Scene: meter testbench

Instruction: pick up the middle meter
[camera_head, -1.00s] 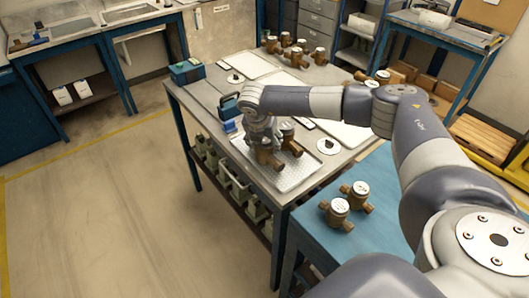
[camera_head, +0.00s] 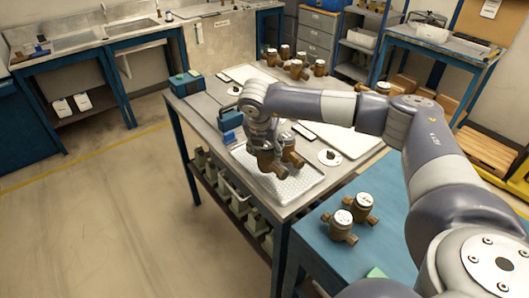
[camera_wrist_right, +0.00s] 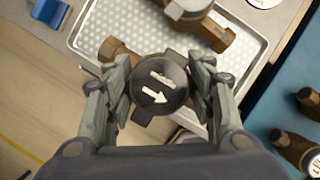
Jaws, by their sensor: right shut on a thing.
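My right gripper (camera_wrist_right: 160,88) is shut on a brown meter with a dark round cap and a white arrow (camera_wrist_right: 158,92). In the head view this held meter (camera_head: 270,166) is at the metal tray (camera_head: 297,187), below my right gripper (camera_head: 264,146). A second brown meter (camera_head: 293,154) stands close beside it on the tray; it also shows at the top of the wrist view (camera_wrist_right: 205,22). Whether the held meter touches the tray is hard to tell. My left gripper is not in view.
Two meters (camera_head: 341,226) (camera_head: 364,204) stand on the blue table (camera_head: 315,238) at the front right. Several meters (camera_head: 296,68) stand at the bench's back. A blue-green case (camera_head: 186,84) and a round white disc (camera_head: 330,158) also lie on the bench.

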